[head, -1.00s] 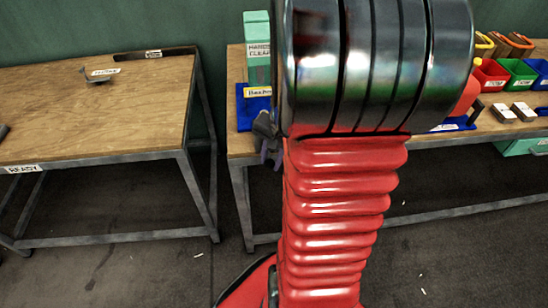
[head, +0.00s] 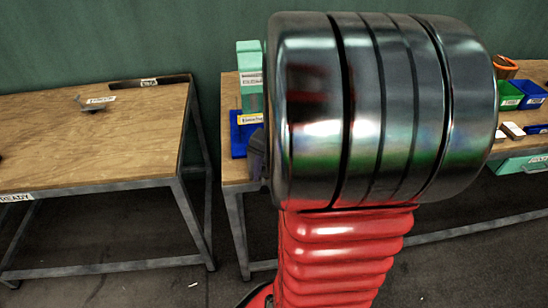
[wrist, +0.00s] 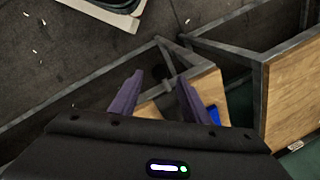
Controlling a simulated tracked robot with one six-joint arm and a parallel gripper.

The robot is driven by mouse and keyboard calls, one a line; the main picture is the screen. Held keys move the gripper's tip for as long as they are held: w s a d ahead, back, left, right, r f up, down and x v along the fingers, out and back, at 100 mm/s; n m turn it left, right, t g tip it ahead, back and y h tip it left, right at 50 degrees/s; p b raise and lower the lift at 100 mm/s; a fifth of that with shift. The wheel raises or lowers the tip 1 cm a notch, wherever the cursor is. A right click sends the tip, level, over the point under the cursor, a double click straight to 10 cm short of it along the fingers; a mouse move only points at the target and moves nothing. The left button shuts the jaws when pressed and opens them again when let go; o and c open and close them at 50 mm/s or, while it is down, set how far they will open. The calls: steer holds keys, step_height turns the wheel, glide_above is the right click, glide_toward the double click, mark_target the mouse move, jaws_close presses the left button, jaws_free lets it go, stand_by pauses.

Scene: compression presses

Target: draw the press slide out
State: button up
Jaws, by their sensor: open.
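No press slide can be made out for certain. A blue base (head: 238,138) with a yellow-labelled front stands on the right bench, with a tall teal block (head: 249,78) behind it. My arm hides what lies to their right. In the wrist view my gripper (wrist: 160,78) shows two purple fingers, spread apart with nothing between them. They point towards the benches, and a small blue patch (wrist: 213,114) shows beyond the right finger. In the head view, a dark part of my gripper shows at the left of the arm, beside the blue base; its contact cannot be told.
A left wooden bench (head: 80,150) carries a small grey labelled piece (head: 95,104). A gap separates it from the right bench (head: 240,172). Green (head: 511,94) and blue bins stand at the far right, above a teal drawer box (head: 518,167). Dark floor lies in front.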

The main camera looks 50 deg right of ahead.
step_height(320, 180, up, 10)
steer(key=s, duration=0.2)
steer(key=shift+d+f, duration=0.2)
steer(key=shift+d, duration=0.1)
steer(key=shift+w, duration=0.1)
steer(key=a+r+n+t, duration=0.1)
steer(key=a+r+n, duration=0.1)
steer(key=a+n, duration=0.5)
steer(key=s+a+r+n+t, duration=0.1)
steer(key=a+n, duration=0.6)
steer(key=a, duration=1.1)
steer(key=shift+s+r+n+t+h, duration=0.2)
steer(key=shift+r+n+t+h, duration=0.1)
steer(key=shift+r+t, duration=0.45)
steer(key=shift+d, duration=0.1)
